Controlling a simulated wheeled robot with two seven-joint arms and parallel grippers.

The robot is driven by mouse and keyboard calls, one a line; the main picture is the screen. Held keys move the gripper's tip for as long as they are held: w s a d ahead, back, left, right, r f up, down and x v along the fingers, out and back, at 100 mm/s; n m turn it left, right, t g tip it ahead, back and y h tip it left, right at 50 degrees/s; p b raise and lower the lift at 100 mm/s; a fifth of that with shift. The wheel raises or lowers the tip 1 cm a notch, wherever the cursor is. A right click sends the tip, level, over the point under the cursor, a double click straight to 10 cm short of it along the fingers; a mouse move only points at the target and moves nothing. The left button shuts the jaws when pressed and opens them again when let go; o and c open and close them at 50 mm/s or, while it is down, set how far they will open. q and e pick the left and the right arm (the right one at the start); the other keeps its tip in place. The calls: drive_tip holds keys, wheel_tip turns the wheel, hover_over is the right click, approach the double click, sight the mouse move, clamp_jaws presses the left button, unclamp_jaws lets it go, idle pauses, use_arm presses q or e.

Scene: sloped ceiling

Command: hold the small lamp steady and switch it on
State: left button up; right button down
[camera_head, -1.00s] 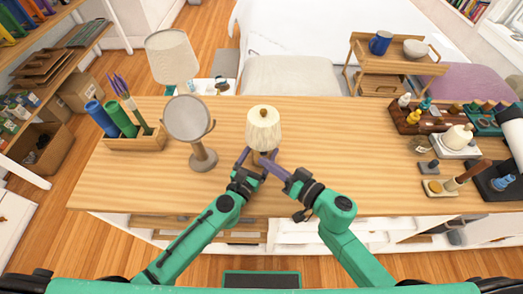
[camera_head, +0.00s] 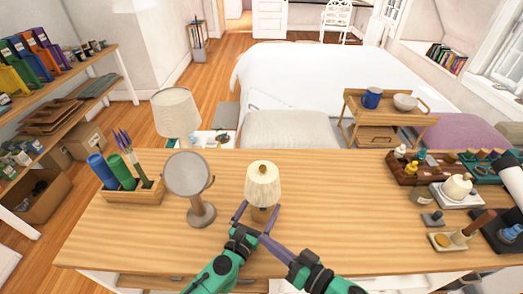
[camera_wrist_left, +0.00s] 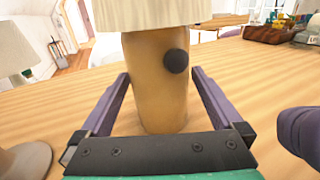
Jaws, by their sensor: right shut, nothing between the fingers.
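The small lamp (camera_head: 263,187) stands upright on the wooden table, with a cream shade and a tan round base. In the left wrist view its base (camera_wrist_left: 156,85) fills the space between my left gripper's fingers, and a dark round knob (camera_wrist_left: 176,61) shows on the base under the shade. My left gripper (camera_head: 257,211) has one purple finger on each side of the base, and the fingertips appear to touch it. My right gripper (camera_head: 264,238) is shut and empty, in front of the lamp and a little to its right; its purple part (camera_wrist_left: 301,135) shows apart from the base.
Trays of bottles and small items (camera_head: 425,175) fill the table's right end. The tabletop (camera_head: 335,195) right of the lamp is clear.

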use_arm(q)
drive_tip(key=v, duration=1.2)
